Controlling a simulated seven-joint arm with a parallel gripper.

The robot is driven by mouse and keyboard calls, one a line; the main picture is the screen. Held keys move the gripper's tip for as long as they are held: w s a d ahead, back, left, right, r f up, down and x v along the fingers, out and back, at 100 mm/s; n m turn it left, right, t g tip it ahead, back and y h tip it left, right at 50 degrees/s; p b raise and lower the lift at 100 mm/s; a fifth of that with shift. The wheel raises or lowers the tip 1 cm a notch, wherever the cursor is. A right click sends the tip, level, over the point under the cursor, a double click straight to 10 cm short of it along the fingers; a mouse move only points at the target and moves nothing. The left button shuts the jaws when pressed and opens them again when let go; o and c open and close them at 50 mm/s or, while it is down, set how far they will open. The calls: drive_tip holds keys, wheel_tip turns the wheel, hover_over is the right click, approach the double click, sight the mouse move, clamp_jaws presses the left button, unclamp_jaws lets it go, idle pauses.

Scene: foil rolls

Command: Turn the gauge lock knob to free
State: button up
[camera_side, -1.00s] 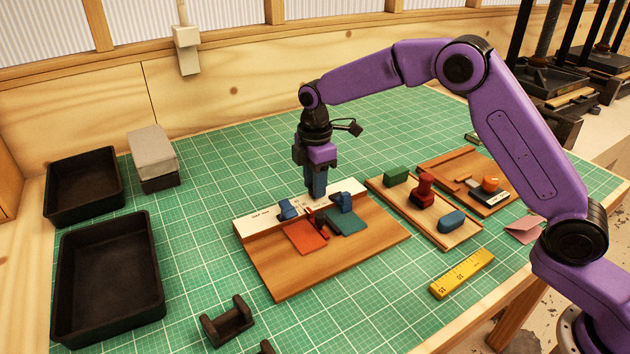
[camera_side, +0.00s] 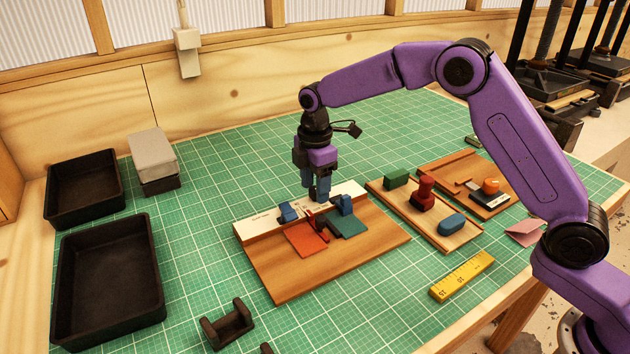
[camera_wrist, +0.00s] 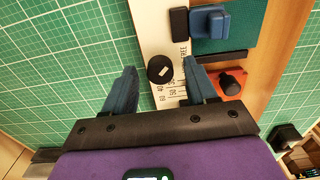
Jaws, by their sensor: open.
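The gauge lock knob (camera_wrist: 160,69), round and black with a short white mark, sits on the white scale strip (camera_wrist: 150,28) in the wrist view. The word FREE is printed just right of it, with numbers below. My gripper (camera_wrist: 161,66) is open, one blue finger on each side of the knob, with gaps visible. In the side view my gripper (camera_side: 316,196) points down at the back edge of the strip (camera_side: 258,226); the knob is hard to make out there. The strip runs along the wooden fixture board (camera_side: 285,277).
A blue clamp (camera_wrist: 209,22), teal plate (camera_wrist: 240,25) and orange-red plate (camera_wrist: 230,92) with a black knob lie close to the right finger. Side boards (camera_side: 443,236) hold blocks and a red stamp. Black trays (camera_side: 62,290) stand left.

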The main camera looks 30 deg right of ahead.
drive_tip(key=shift+r, duration=0.15)
wheel_tip(320, 180, up, 17)
idle(0.5)
idle(0.4)
drive_tip(key=s+m, duration=0.1)
drive_tip(key=s, duration=0.8)
drive_tip(key=s+d+f+m, duration=0.1)
drive_tip(key=s+d+f, duration=0.2)
drive_tip(key=s, duration=0.7)
drive_tip(key=s+d+f+m, duration=0.2)
drive_tip(key=s+d+f, duration=0.2)
drive_tip(key=s, duration=0.6)
drive_tip(key=s+d+f+m, duration=0.1)
drive_tip(key=s+d+f, duration=0.3)
drive_tip(key=s+d, duration=0.3)
drive_tip(key=s, duration=0.3)
drive_tip(key=shift+s+d+f+m, duration=0.15)
drive_tip(key=shift+s+m, duration=0.15)
drive_tip(key=shift+s, duration=0.05)
